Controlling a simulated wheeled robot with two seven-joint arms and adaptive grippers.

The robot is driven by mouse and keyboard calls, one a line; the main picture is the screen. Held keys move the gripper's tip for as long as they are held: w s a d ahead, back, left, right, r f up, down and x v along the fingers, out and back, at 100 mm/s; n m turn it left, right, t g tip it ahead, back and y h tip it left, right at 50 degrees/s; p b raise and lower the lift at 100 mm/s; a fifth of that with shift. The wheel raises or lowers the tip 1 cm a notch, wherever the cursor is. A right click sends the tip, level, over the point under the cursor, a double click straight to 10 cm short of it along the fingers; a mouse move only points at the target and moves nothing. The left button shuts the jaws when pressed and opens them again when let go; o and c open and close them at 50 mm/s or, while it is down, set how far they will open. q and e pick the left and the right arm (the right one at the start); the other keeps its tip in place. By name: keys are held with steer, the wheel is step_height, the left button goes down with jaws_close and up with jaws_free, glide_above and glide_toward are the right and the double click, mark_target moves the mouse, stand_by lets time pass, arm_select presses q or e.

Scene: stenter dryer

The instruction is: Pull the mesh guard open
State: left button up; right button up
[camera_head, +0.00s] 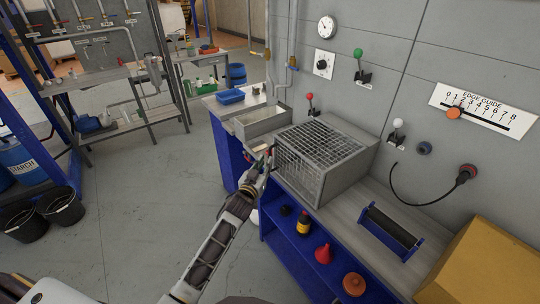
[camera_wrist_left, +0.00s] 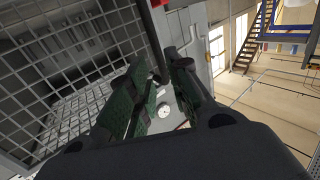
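The mesh guard (camera_head: 314,172) is a grey wire grid on the front of a metal box on the workbench. Its grid fills the left of the left wrist view (camera_wrist_left: 60,70). My left gripper (camera_head: 262,162) is at the guard's left front edge. In the left wrist view its two green-padded fingers (camera_wrist_left: 163,72) are close together, with a dark bar (camera_wrist_left: 152,40) running between their tips. The bar looks like the guard's handle, and the fingers appear closed on it. The fingers hide the exact contact. My right gripper is in neither view.
The blue workbench (camera_head: 345,212) carries a black roller in a blue holder (camera_head: 390,228). Levers and an edge guide scale (camera_head: 485,111) are on the wall.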

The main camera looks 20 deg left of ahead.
arm_select(q)
steer(key=shift+w+d, duration=0.15)
steer(key=shift+w, duration=1.4)
steer(key=shift+w+d, duration=0.1)
steer(key=shift+w, duration=1.45)
steer(key=shift+c, duration=0.3)
jaws_close()
